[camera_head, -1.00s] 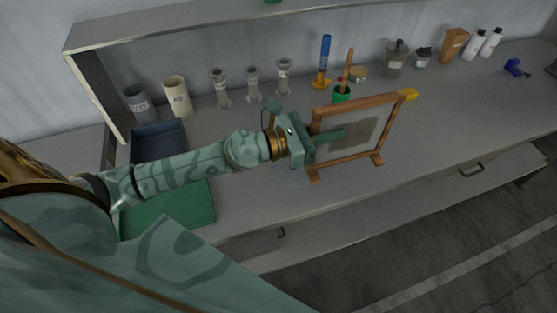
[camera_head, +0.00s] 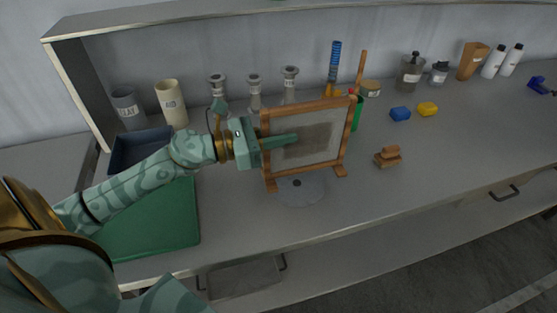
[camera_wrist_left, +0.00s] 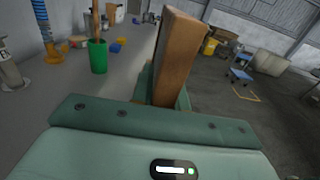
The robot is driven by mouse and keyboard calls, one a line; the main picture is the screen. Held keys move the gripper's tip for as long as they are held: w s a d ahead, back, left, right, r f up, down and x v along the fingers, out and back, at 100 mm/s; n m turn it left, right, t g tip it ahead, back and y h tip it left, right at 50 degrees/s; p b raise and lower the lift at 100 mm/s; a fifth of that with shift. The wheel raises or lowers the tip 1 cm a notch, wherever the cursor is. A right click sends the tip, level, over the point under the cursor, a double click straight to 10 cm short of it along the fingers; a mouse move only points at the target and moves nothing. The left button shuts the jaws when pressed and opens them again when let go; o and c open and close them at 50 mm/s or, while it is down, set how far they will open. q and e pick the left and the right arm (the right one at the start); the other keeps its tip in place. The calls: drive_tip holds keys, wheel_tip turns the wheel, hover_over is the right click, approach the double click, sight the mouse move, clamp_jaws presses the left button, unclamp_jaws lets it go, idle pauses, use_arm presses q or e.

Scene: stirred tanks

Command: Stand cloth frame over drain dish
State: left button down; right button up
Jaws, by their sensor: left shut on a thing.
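The cloth frame (camera_head: 346,138) is a wooden frame with a pale cloth panel and two feet. It stands about upright over the bench. My left gripper (camera_head: 282,141) is shut on its left upright, with a finger across the cloth. In the left wrist view the wooden upright (camera_wrist_left: 180,55) rises between the jaws. The drain dish (camera_head: 300,193) is a flat grey disc with a dark centre spot, below and in front of the frame; the frame's lower edge hides its back part. I cannot tell whether the feet touch the bench. My right gripper is not in view.
A green mat (camera_head: 155,225) and dark tray (camera_head: 140,150) lie left. Grey stands (camera_head: 254,92) and a green cup (camera_head: 358,115) are behind the frame. A small wooden block piece (camera_head: 388,157), blue block (camera_head: 400,114) and yellow block (camera_head: 427,109) lie right. The bench's front right is clear.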

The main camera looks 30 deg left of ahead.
sight(275, 150)
use_arm(q)
drive_tip(key=shift+a+f, duration=0.5)
drive_tip(key=shift+f, duration=0.2)
drive_tip(key=f, duration=0.1)
drive_tip(key=f+b, duration=0.1)
drive_tip(key=f, duration=0.1)
drive_tip(key=shift+a+f+b, duration=0.15)
drive_tip(key=shift+a+b, duration=0.1)
drive_tip(key=shift+b, duration=0.05)
drive_tip(key=shift+f, duration=0.15)
drive_tip(key=c, duration=1.4)
unclamp_jaws()
drive_tip(key=shift+o, duration=0.2)
